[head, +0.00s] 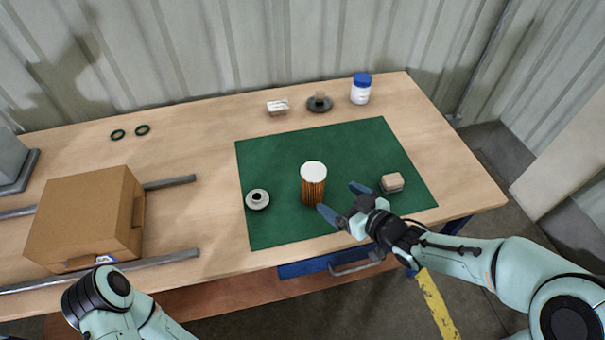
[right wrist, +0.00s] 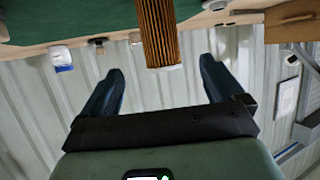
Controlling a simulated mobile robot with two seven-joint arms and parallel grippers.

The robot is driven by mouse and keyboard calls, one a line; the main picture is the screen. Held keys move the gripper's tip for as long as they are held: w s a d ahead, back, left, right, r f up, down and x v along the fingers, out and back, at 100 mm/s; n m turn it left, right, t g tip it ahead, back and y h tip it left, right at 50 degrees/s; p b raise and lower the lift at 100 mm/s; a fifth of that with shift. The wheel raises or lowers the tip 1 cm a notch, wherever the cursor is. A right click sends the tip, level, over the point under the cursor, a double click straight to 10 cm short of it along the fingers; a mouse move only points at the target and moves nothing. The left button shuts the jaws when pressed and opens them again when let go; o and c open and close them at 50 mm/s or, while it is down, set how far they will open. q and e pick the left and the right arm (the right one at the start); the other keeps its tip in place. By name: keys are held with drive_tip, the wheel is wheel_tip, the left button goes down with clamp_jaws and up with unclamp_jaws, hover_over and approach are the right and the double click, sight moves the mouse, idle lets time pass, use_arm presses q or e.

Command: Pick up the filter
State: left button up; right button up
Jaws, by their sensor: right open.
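The filter (head: 313,188) is an orange-brown pleated cylinder with a white top. It stands upright on the green mat (head: 270,158), near its middle. My right gripper (head: 341,200) is open and empty just right of the filter, its blue fingers pointing toward it. In the right wrist view the filter (right wrist: 158,30) appears upside down, beyond and between the two open fingertips (right wrist: 161,68). No finger visibly touches it. My left arm shows at the lower left of the head view, but its gripper is not visible.
On the mat are a round grey-white cap (head: 257,200) left and a tan block on a dark base (head: 392,183) right. Behind stand a blue-lidded jar (head: 360,90), a dark disc with a knob (head: 319,103) and a small white item (head: 277,107). A cardboard box (head: 85,215) sits left.

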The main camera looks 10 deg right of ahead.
sight(320, 188)
drive_tip(key=b+x, duration=0.2)
drive_tip(key=x, duration=0.4)
drive_tip(key=shift+w+a+f, duration=0.15)
drive_tip(key=shift+w+f, duration=0.05)
drive_tip(key=shift+f, duration=0.05)
drive_tip(key=shift+f+b+x, duration=0.15)
drive_tip(key=shift+b+x, duration=0.05)
drive_tip(key=shift+x, duration=1.3)
drive_tip(key=shift+f+b+x, duration=0.15)
drive_tip(key=shift+x, duration=1.4)
drive_tip(key=shift+s, duration=0.2)
drive_tip(key=c, duration=1.1)
